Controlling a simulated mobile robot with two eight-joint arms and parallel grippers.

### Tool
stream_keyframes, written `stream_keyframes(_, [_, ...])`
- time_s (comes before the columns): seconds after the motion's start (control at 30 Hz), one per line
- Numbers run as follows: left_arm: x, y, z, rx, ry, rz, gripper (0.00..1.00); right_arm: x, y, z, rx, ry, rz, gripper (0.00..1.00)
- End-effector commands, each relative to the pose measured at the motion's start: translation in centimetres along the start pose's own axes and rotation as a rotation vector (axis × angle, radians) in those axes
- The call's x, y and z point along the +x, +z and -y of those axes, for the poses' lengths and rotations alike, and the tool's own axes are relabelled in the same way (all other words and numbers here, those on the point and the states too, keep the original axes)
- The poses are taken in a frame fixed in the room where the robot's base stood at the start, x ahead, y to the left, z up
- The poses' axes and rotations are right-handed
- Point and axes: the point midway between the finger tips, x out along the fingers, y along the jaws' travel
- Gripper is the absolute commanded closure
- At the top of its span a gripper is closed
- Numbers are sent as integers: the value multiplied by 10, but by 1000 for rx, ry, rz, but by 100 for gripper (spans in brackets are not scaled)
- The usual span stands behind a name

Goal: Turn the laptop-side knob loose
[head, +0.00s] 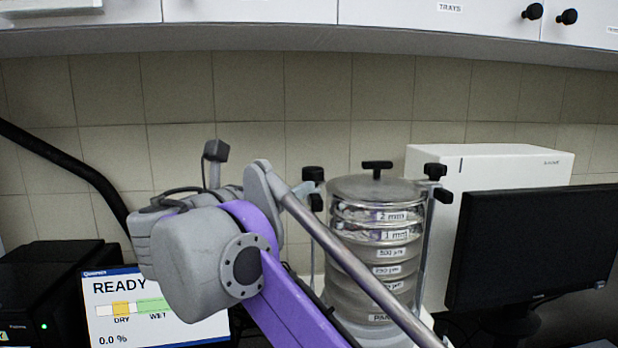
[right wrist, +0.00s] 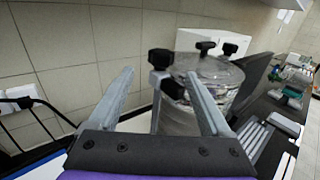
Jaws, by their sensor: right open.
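A sieve stack (head: 376,250) with labelled rings stands upright, clamped by two side rods. A black knob (head: 313,174) tops the left rod and another black knob (head: 435,170) tops the right rod. A black T-handle (head: 377,166) sits on the lid. In the right wrist view, my right gripper (right wrist: 158,75) is open and empty. The left-rod knob (right wrist: 160,58) shows between its two fingertips, beyond them, with no visible contact. In the head view my right arm covers the lower left of the stack, and the fingers are hard to make out. My left gripper is out of view.
A display reading READY (head: 155,308) stands at lower left beside a black box (head: 50,290). A white cabinet (head: 500,165) is behind the stack, and a dark monitor (head: 535,245) stands at right. Wall cupboards (head: 250,12) hang above the tiled wall. I cannot identify a laptop.

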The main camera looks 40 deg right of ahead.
Motion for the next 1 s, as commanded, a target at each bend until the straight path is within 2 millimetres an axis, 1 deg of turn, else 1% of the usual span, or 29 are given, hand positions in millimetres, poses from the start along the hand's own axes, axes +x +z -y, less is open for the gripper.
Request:
stream_keyframes(0.3, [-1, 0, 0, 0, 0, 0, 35, 58, 1, 2, 3, -5, 1, 18])
stream_keyframes(0.5, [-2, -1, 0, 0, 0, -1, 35, 88, 0, 1, 4, -2, 1, 18])
stream_keyframes(0.6, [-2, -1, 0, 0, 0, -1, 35, 96, 0, 1, 4, 0, 0, 18])
stream_keyframes(0.7, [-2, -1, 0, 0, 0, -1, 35, 100, 0, 1, 4, 0, 0, 18])
stream_keyframes(0.97, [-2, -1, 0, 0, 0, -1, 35, 101, 0, 0, 5, 1, 0, 18])
stream_keyframes(1.0, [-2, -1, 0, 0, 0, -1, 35, 101, 0, 0, 5, 1, 0, 25])
